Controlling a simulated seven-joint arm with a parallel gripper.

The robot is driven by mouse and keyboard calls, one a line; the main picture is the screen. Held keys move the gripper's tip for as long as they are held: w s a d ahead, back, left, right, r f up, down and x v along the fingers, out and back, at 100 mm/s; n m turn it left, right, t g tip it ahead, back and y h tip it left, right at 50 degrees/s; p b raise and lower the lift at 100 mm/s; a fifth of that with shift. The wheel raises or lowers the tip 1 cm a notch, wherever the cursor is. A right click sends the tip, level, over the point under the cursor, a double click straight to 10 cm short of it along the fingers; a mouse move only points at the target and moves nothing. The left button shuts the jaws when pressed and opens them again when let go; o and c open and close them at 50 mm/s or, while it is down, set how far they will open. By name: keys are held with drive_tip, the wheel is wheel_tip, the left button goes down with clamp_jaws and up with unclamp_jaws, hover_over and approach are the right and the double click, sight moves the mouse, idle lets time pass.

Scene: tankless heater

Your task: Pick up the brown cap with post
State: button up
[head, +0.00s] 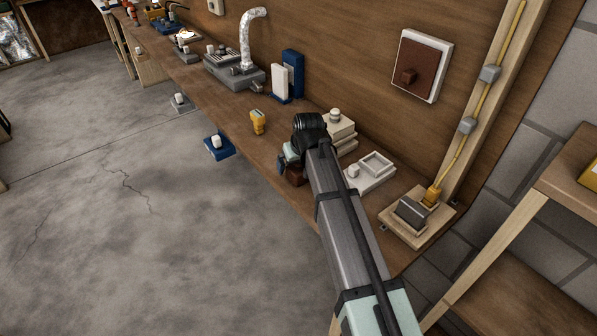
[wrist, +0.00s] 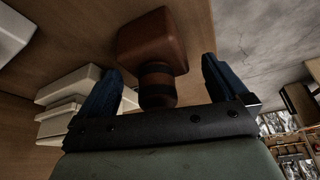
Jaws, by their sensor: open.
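The brown cap with post (wrist: 150,42) is on the wooden bench; its broad block is at the top of the wrist view and its dark-banded post points toward my gripper. In the head view, only part of the brown cap (head: 295,177) shows, below my wrist. My gripper (wrist: 160,72) is open, with one blue-black finger on each side of the post and visible gaps between. In the head view, my gripper (head: 286,162) is partly hidden by my arm.
Stacked cream blocks (head: 339,130) stand beside my wrist. A white tray (head: 378,165) and a wooden board with a grey box (head: 412,212) are nearer on the bench. A yellow device (head: 257,122) lies beyond. A brown plate (head: 416,70) is on the wall.

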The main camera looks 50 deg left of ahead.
drive_tip(key=shift+c, duration=0.3)
drive_tip(key=c, duration=1.4)
